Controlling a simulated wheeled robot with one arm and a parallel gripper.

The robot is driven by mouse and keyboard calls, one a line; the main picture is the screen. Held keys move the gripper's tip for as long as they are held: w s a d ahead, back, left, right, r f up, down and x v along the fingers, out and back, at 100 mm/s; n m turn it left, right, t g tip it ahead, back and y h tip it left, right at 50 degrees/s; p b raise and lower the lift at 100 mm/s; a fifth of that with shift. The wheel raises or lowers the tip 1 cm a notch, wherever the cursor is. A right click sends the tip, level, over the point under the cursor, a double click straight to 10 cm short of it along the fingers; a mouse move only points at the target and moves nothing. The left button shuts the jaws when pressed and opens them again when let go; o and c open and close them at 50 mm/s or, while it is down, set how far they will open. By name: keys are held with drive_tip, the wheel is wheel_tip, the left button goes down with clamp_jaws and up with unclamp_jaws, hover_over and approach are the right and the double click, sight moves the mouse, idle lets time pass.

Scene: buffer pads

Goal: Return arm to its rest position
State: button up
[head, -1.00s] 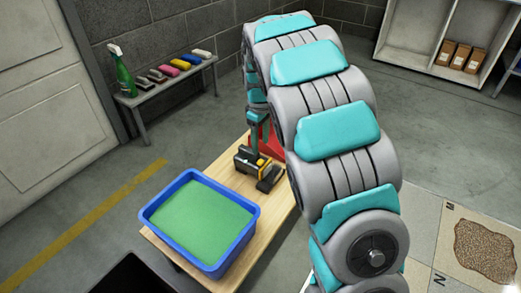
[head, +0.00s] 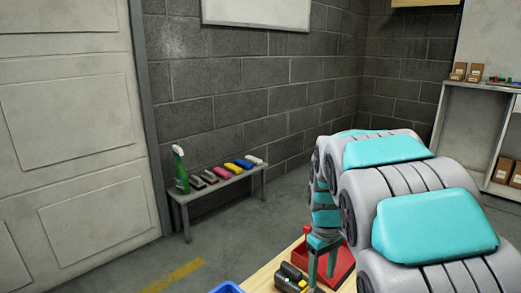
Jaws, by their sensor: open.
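My arm, grey with teal pads, fills the right of the head view and arches forward. My gripper (head: 323,266) hangs down at the arm's far end, over the wooden table (head: 262,278). Its two teal fingers are apart, and I see nothing held between them. A red tray (head: 342,262) lies just behind and beside the fingers. A black and yellow tool (head: 290,278) sits on the table left of the gripper. Whether the fingertips touch anything is hard to tell.
A blue bin's rim (head: 228,287) shows at the bottom edge. A small bench (head: 215,186) by the wall holds a green spray bottle (head: 180,170) and a row of several coloured pads (head: 232,168). A shelf (head: 468,125) stands at the right. Floor left of the table is clear.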

drive_tip(key=s+r+m+p, duration=0.2)
drive_tip(key=s+m, duration=0.1)
drive_tip(key=s, duration=1.2)
drive_tip(key=s+r+m+g+p, duration=0.1)
drive_tip(key=s+r+m, duration=0.1)
drive_tip(key=s, duration=1.3)
drive_tip(key=shift+m+p, duration=0.35)
drive_tip(key=shift+m, duration=0.05)
